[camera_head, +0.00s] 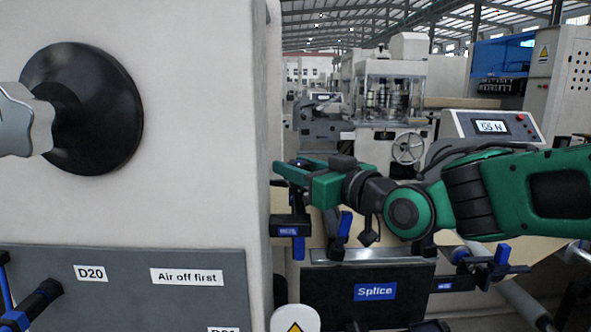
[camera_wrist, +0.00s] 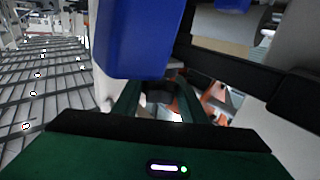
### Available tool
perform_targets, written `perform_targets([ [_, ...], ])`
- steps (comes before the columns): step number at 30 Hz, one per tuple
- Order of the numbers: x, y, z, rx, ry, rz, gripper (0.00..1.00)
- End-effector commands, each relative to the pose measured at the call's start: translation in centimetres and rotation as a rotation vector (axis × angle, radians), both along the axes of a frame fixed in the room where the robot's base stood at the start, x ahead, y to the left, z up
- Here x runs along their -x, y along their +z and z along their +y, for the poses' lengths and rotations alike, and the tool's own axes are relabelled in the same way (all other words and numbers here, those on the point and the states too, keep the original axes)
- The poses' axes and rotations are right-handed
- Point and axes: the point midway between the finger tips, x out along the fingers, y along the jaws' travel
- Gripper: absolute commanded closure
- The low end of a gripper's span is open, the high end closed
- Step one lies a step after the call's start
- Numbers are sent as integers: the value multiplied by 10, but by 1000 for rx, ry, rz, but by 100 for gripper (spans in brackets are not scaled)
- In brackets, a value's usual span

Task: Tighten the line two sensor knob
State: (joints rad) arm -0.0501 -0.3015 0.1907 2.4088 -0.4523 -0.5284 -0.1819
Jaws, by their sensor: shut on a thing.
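My green gripper (camera_head: 280,169) reaches left to the edge of the pale machine column, and its tips are partly hidden there in the head view. In the wrist view my gripper (camera_wrist: 160,97) has its two green fingers closed on a small dark knob (camera_wrist: 159,91). The knob sits between the fingertips, partly hidden by a blue block in front of it. I cannot read any label that marks it as the line two sensor knob.
The pale column (camera_head: 200,150) fills the left, with a large black round knob (camera_head: 100,110) on it. Blue-handled clamps (camera_head: 290,231) hang below my gripper, near the "Splice" panel (camera_head: 375,291). A blue block (camera_wrist: 130,40) and dark bar (camera_wrist: 235,68) crowd the wrist view.

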Motion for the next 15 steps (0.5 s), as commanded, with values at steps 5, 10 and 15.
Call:
perform_targets([
  [5,-2,-1,-2,0,19,1,84],
  [10,-2,-1,-3,-1,73,2,84],
  [15,-3,-1,-3,-1,155,3,84],
])
